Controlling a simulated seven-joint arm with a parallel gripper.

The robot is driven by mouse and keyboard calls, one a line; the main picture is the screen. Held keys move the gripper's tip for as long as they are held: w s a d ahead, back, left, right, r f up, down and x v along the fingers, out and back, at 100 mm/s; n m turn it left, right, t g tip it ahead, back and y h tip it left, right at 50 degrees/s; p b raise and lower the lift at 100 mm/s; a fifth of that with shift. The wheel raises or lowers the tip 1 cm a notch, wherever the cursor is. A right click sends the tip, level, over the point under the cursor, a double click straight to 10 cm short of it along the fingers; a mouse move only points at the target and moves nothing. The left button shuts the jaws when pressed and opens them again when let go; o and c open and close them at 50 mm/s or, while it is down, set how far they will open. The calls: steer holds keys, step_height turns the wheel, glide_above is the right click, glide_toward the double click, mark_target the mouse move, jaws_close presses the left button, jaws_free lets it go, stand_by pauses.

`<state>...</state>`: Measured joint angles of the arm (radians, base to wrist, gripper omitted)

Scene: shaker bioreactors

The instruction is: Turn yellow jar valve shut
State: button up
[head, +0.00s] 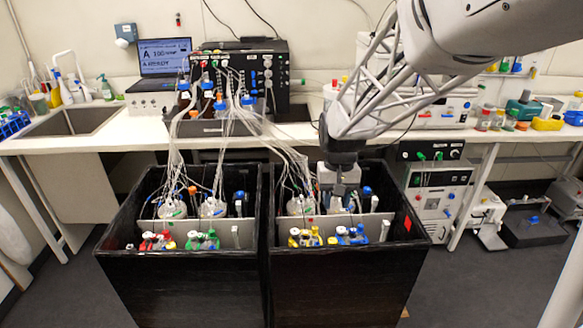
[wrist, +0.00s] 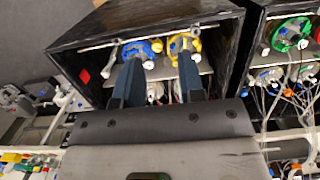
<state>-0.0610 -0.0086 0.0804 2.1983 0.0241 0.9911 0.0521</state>
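The yellow jar valve (head: 305,238) sits in the front strip of the right black box, left of the blue valve (head: 351,235). In the wrist view, the yellow valve (wrist: 184,46) is right of the blue valve (wrist: 137,50), with small white parts on it. My gripper (head: 340,200) points down into the right box, behind the valve row. In the wrist view my gripper (wrist: 160,62) has its two dark blue fingers spread apart, with nothing held between them. One fingertip appears near the blue valve, the other near the yellow; I cannot tell if they touch.
The right black box (head: 345,285) stands beside the left black box (head: 185,285), which holds a red valve (head: 157,241) and a green valve (head: 203,240). Many thin tubes (head: 285,150) hang into both boxes. A white bench (head: 110,138) with equipment stands behind.

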steer(key=w+a+f+g, duration=0.2)
steer(key=w+a+f, duration=0.1)
steer(key=w+f, duration=0.6)
steer(key=g, duration=0.1)
glide_above(307, 240)
steer(key=w, duration=0.2)
step_height(307, 240, down, 11)
steer(key=shift+s+a+f, duration=0.1)
steer(key=shift+a+f, duration=0.05)
steer(key=shift+f, duration=0.2)
steer(key=shift+x, duration=3.85)
steer(key=shift+s, duration=0.1)
jaws_close()
